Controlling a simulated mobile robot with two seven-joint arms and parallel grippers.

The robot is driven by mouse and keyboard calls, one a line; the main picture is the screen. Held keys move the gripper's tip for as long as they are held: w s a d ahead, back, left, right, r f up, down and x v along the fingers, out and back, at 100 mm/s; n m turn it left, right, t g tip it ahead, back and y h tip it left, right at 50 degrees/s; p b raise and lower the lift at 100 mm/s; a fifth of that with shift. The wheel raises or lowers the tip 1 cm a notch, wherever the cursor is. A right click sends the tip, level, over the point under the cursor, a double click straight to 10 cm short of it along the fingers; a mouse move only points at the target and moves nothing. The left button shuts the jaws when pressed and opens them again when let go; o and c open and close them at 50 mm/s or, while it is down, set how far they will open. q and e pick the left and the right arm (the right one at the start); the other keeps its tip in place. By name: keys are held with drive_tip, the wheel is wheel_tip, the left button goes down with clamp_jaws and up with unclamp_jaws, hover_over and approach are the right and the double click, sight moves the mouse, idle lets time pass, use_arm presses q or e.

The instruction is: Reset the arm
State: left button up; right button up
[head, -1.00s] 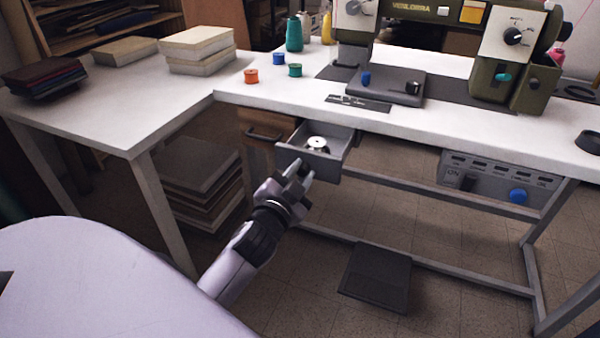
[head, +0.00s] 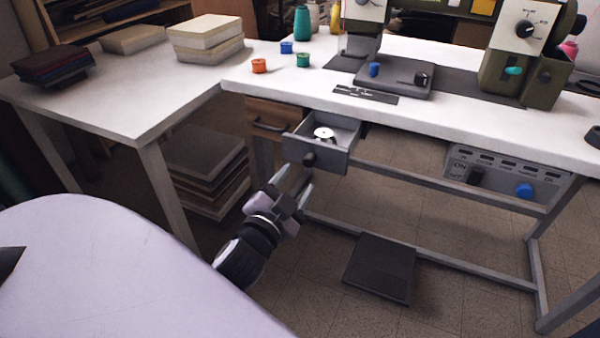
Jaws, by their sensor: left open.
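My left gripper (head: 293,180) is open and empty. It is in front of and below the small grey drawer (head: 337,163), apart from the drawer's dark knob (head: 309,159). The drawer stands pulled out under the sewing table (head: 420,122), with a silver round bobbin-like part (head: 324,134) inside. My right gripper is out of the head view.
A side table (head: 130,110) holds stacks of cloth-like blocks. A control box (head: 510,175) hangs under the tabletop. A dark pedal (head: 381,268) lies on the floor.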

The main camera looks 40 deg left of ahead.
use_arm(q)
drive_tip(key=shift+s+d, duration=0.1)
drive_tip(key=shift+s, duration=0.3)
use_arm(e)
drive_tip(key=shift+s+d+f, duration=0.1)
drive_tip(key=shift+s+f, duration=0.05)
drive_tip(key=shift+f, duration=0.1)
use_arm(q)
drive_tip(key=s+d+f+n+g+h+p, duration=0.2)
drive_tip(key=s+d+f+g+h, duration=0.55)
drive_tip(key=s+d+f, duration=0.65)
drive_tip(key=a+r+y+p, duration=0.1)
drive_tip(key=a+r+p, duration=0.2)
drive_tip(key=r+p, duration=1.1)
drive_tip(key=p, duration=0.6)
drive_tip(key=shift+w, duration=0.3)
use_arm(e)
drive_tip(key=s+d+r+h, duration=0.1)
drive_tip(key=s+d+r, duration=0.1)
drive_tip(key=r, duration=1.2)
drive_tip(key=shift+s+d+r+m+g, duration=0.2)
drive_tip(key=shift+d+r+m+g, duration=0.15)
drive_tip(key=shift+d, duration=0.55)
